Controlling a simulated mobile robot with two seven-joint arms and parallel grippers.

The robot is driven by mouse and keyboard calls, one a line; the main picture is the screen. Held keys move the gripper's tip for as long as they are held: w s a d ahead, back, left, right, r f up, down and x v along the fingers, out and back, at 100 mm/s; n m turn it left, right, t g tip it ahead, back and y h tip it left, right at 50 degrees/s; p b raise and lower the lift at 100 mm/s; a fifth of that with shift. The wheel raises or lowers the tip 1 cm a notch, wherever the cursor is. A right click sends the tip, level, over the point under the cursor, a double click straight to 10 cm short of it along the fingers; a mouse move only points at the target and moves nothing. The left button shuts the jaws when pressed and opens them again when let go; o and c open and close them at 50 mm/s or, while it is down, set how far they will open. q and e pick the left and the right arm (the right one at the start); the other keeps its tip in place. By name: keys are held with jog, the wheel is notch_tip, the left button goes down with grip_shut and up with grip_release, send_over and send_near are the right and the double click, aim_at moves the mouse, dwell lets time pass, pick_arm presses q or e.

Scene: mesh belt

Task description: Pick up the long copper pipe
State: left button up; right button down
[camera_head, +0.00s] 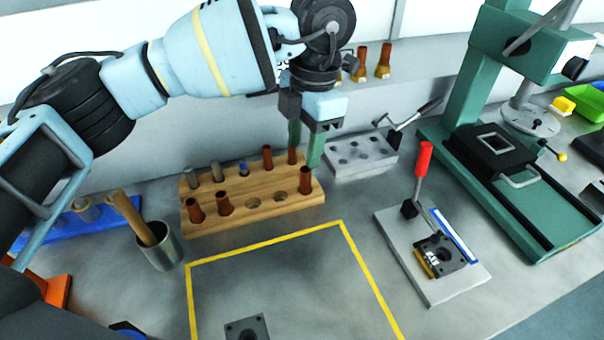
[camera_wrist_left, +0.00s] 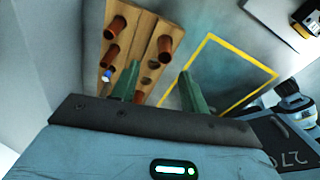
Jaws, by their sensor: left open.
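A wooden block (camera_head: 250,212) holds several reddish copper pipes upright in its holes; it also shows in the left wrist view (camera_wrist_left: 133,40). One pipe stands at its front right (camera_head: 305,180), two at the back right (camera_head: 267,157), and two at the front left (camera_head: 195,210). I cannot tell for sure which is the long one. My left gripper (camera_head: 305,148) is open, its green fingers pointing down around the block's right end. In the left wrist view its fingers (camera_wrist_left: 158,85) are apart, with a copper pipe (camera_wrist_left: 139,97) partly hidden near the left finger. My right gripper is not in view.
Grey pegs and a blue-tipped piece (camera_head: 243,169) stand in the block's back row. A grey holed block (camera_head: 362,158) and a red-handled clamp fixture (camera_head: 423,160) stand right. A metal cup (camera_head: 162,252) is left. The yellow-outlined area (camera_head: 290,270) is mostly clear.

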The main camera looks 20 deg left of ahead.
aim_at(305, 169)
pick_arm(q)
jog(key=shift+s+f, duration=0.15)
jog(key=shift+f, duration=1.15)
jog(key=shift+s+f+p, duration=0.15)
jog(key=shift+f+p, duration=0.15)
jog(key=shift+f, duration=2.3)
grip_shut()
